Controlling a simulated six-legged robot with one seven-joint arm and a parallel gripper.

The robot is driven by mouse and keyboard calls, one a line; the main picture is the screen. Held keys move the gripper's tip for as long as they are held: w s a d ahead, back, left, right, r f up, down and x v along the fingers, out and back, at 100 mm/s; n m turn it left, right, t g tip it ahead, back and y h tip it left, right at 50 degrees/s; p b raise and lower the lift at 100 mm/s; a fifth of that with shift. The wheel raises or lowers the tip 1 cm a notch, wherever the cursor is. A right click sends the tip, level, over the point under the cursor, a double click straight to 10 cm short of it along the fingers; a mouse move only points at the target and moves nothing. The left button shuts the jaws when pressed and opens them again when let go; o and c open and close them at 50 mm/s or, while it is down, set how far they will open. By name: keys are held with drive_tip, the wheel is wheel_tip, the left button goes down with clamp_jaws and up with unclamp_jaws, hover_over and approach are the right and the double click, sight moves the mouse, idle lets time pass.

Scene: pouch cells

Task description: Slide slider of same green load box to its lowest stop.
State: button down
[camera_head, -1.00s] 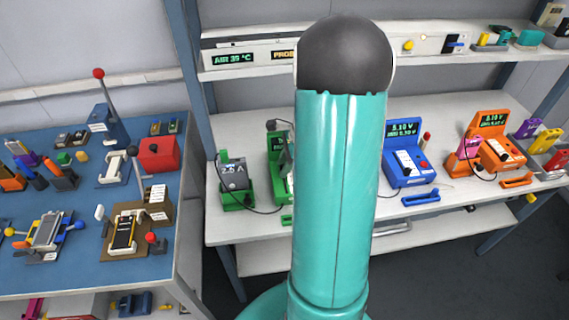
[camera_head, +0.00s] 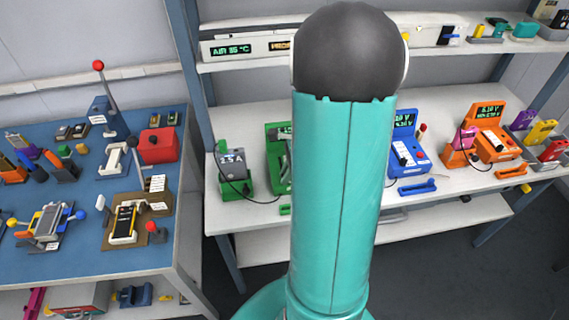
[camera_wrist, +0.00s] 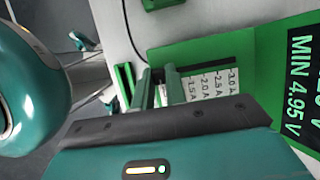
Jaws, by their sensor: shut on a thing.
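The green load box (camera_wrist: 262,62) fills the upper right of the wrist view, with a dark display reading "MIN 4.95 V" and a white scale (camera_wrist: 212,84) marked in amps from 1.5 A to 3.0 A. My gripper (camera_wrist: 158,73) is at the scale's left end, its two narrow fingers close together.
Blue (camera_head: 407,160) and orange (camera_head: 494,148) load boxes stand to the right. A blue table (camera_head: 75,170) with several fixtures is at left.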

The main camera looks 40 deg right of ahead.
drive_tip(key=shift+s+a, duration=0.1)
drive_tip(key=shift+s, duration=0.1)
drive_tip(key=c, duration=1.4)
unclamp_jaws()
drive_tip(key=shift+s, duration=0.1)
drive_tip(key=v, duration=1.3)
drive_tip(key=shift+r, duration=0.35)
